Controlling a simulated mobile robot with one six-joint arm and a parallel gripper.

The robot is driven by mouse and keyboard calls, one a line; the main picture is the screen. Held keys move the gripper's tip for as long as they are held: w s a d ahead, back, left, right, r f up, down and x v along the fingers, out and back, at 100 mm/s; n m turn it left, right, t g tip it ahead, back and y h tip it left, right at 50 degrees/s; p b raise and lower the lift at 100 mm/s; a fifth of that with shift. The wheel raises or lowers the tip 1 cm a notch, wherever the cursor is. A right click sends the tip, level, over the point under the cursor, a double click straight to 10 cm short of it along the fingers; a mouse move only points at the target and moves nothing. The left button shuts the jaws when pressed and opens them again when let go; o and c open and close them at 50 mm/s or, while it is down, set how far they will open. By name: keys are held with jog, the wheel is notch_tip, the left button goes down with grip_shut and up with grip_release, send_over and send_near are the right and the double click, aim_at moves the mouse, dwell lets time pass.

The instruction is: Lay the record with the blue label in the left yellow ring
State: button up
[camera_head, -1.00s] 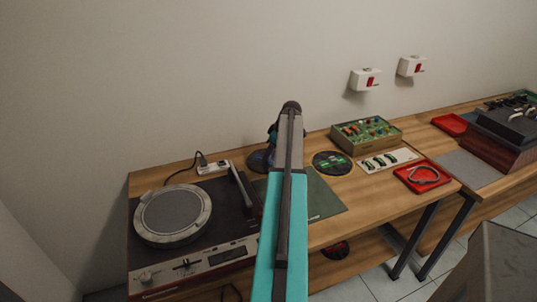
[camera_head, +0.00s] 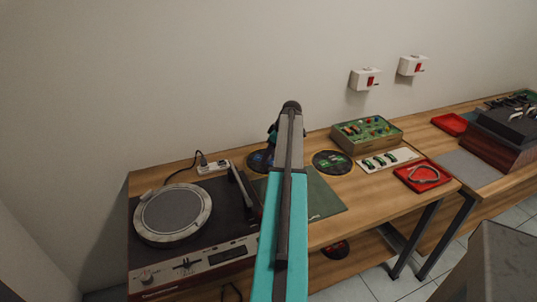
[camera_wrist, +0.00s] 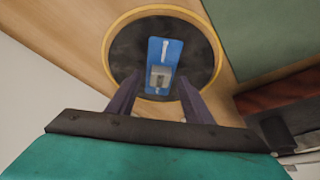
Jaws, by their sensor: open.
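The record (camera_wrist: 128,50) is a dark disc with a blue label (camera_wrist: 166,48), seen in the wrist view. It lies flat inside a yellow ring (camera_wrist: 160,10) on the wooden table. A small grey block stands on the label. My gripper (camera_wrist: 159,77) is open, with one finger on each side of the block; I cannot tell whether they touch it. In the head view, this record (camera_head: 260,161) shows partly behind my arm, behind the turntable and green mat. My gripper is mostly hidden there. Another dark record (camera_head: 332,162) with a green label lies to the right.
The turntable (camera_head: 172,214) stands at left, with a power strip (camera_head: 213,168) behind it. The green mat (camera_head: 322,203) is flat. A box of parts (camera_head: 367,133), a white card (camera_head: 388,160) and a red tray (camera_head: 423,176) lie at right. A red-labelled disc (camera_head: 336,250) is below.

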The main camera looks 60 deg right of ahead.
jog(key=b+v, duration=0.2)
jog(key=v, duration=1.1)
jog(key=shift+r, duration=0.45)
jog(key=shift+r+p, duration=1.35)
jog(key=shift+r, duration=1.65)
jog(key=shift+s+f, duration=0.1)
